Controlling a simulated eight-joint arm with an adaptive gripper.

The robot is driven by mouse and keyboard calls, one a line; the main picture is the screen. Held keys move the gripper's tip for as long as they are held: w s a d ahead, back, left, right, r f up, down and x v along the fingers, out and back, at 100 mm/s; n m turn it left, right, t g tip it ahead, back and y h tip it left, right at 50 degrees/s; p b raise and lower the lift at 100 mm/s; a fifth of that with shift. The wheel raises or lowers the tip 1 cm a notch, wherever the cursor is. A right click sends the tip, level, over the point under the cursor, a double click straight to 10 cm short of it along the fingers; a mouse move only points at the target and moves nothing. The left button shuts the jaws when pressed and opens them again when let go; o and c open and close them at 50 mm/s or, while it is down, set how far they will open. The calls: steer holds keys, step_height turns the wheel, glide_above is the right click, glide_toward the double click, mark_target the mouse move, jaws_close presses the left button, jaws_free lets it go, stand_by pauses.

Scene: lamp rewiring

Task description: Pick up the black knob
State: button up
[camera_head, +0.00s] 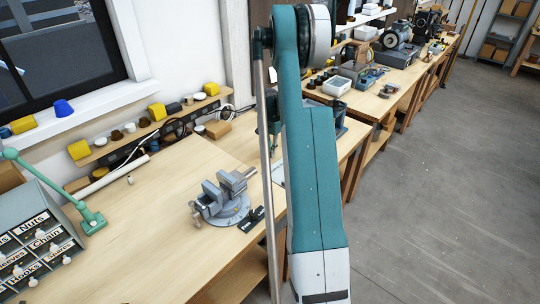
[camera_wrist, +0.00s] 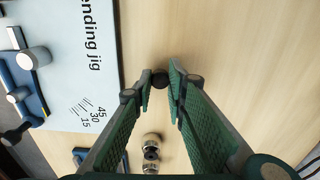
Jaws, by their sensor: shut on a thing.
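I cannot tell whether the knob touches the bench. In the head view my arm hides most of the gripper and the knob does not show.
A pale bending jig plate (camera_wrist: 75,60) with a blue part (camera_wrist: 28,100) lies left of my gripper. Small metal pieces (camera_wrist: 151,150) lie near the fingers. In the head view a grey vise (camera_head: 222,200) and labelled drawers (camera_head: 35,240) stand left.

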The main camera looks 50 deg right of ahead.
steer(key=shift+r, duration=0.1)
step_height(320, 180, up, 10)
stand_by(0.8)
